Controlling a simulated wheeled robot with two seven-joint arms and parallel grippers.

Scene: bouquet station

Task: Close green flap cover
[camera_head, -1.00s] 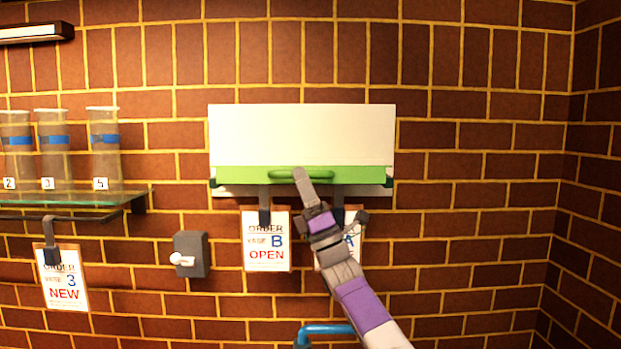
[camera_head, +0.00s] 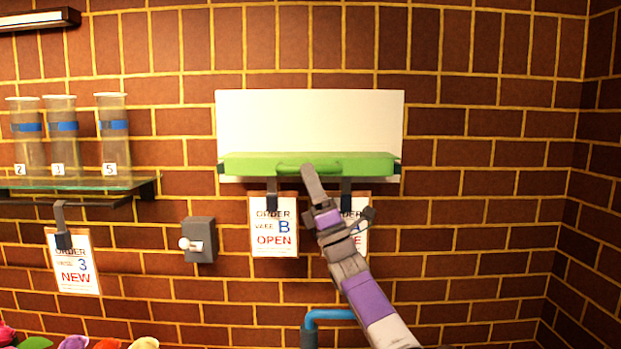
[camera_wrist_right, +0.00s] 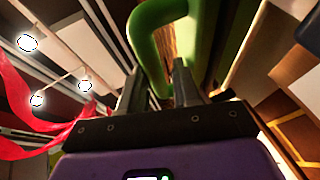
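The green flap cover (camera_head: 350,163) is a long narrow panel low across the front of a white wall board (camera_head: 310,120). Its green handle (camera_head: 292,167) is at the middle of its front. My right gripper (camera_head: 308,168) reaches up from below, its tip at the right end of the handle. In the right wrist view the handle (camera_wrist_right: 143,48) is a thick green loop beyond the fingertips, and its lower end shows between the two fingers (camera_wrist_right: 158,85). The fingers stand apart; firm contact cannot be made out. My left gripper is out of view.
A grey switch box (camera_head: 200,240) is on the wall. A glass shelf (camera_head: 80,183) holds cups at left. A blue pipe (camera_head: 330,315) is below. The wall at right is clear.

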